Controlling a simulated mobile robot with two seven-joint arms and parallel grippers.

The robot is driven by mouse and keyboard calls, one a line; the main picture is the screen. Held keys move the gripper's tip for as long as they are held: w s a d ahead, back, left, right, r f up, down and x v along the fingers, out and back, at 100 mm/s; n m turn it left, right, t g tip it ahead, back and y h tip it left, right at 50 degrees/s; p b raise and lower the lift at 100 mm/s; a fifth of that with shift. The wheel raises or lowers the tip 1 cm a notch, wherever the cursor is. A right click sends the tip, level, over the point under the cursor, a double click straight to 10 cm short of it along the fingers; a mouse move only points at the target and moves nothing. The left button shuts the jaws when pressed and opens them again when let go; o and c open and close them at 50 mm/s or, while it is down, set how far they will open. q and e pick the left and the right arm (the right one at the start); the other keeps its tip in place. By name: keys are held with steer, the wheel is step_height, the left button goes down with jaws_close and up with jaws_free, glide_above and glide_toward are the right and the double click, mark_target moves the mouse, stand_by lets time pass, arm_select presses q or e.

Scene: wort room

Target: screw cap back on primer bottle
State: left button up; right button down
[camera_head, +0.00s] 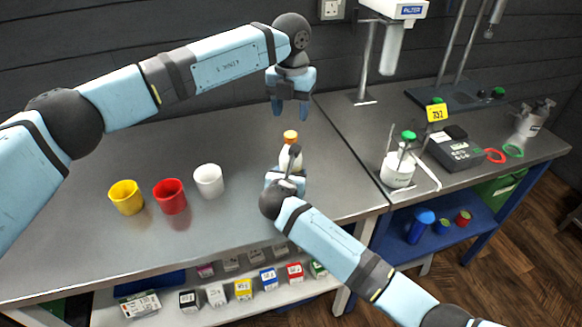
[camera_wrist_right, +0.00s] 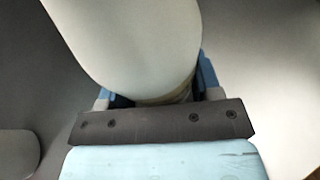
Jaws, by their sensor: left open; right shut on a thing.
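The primer bottle (camera_head: 291,160) is a white bottle standing upright near the right end of the grey table. An orange cap (camera_head: 290,137) sits at its top; I cannot tell how tightly. My right gripper (camera_head: 287,178) is shut on the bottle's lower part from the front. In the right wrist view the white bottle (camera_wrist_right: 135,45) fills the space between the fingers. My left gripper (camera_head: 290,108) is open and empty, pointing down above and slightly behind the cap, apart from it.
Yellow (camera_head: 126,198), red (camera_head: 170,197) and white (camera_head: 208,180) cups stand on the table to the left. A second bench (camera_head: 460,170) with a white wash bottle (camera_head: 398,168) and a balance (camera_head: 454,148) adjoins at right. Small boxes (camera_head: 243,289) line the shelf below.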

mark_target(291, 134)
arm_select(q)
steer(key=n, duration=0.1)
steer(key=r+n, duration=0.1)
steer(key=n, duration=0.1)
steer(key=shift+r, duration=0.3)
steer(key=shift+f, duration=4)
steer(key=c, duration=0.9)
steer(key=m, duration=0.6)
steer(key=shift+m, duration=0.3)
steer(key=shift+c, duration=0.2)
